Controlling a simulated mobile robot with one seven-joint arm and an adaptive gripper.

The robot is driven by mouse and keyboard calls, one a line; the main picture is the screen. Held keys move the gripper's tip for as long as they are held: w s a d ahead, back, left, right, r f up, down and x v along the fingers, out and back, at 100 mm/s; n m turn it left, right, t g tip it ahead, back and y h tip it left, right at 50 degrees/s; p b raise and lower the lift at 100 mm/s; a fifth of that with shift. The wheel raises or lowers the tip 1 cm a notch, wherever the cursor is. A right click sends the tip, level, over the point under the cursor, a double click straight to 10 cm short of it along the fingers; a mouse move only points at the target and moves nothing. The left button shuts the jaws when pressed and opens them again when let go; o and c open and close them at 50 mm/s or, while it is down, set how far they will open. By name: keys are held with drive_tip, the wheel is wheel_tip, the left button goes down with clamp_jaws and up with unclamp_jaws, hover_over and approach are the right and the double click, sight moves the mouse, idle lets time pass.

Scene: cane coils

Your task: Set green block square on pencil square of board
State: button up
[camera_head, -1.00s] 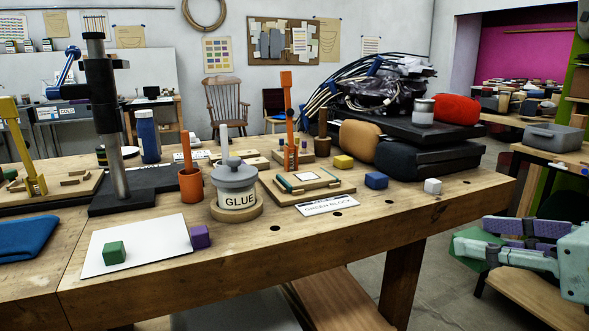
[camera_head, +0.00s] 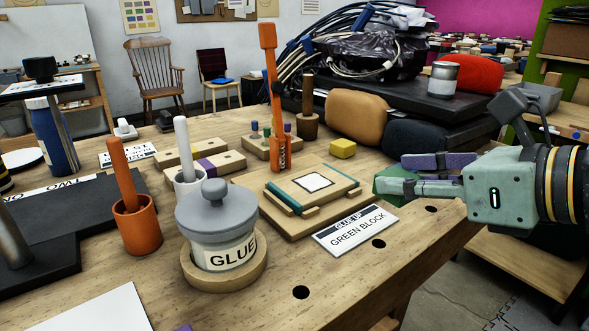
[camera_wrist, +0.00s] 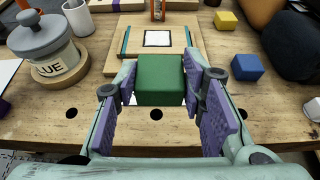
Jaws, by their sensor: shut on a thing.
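The board (camera_head: 287,181) is wooden with teal strips along its sides and lies on the bench; it also shows at the top of the wrist view (camera_wrist: 135,45). The pencil square (camera_head: 313,182) is a dark outline around a bare white patch, also visible in the wrist view (camera_wrist: 158,38). My gripper (camera_head: 390,178) is to the right of the board. It is shut on the green block (camera_wrist: 160,80), which sits between the purple pads near the fingertips. In the head view the block (camera_head: 384,187) is partly hidden by a finger. It is apart from the board.
A glue pot (camera_head: 217,230) on a round wooden base stands left of the board. An orange upright (camera_head: 270,75) rises behind it. A yellow block (camera_head: 343,148) lies beyond, and a blue block (camera_wrist: 247,67) lies to the right. A "GREEN BLOCK" card (camera_head: 355,229) lies in front.

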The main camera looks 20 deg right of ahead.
drive_tip(key=p, duration=0.4)
hover_over(319, 185)
drive_tip(key=shift+s+f, duration=0.25)
drive_tip(key=shift+f, duration=0.4)
drive_tip(key=shift+w+f, duration=0.1)
drive_tip(key=shift+w, duration=0.1)
drive_tip(key=shift+f, duration=1.75)
drive_tip(key=shift+a+f, duration=0.1)
drive_tip(key=shift+f, duration=0.1)
drive_tip(key=o, duration=1)
drive_tip(key=shift+r, duration=0.1)
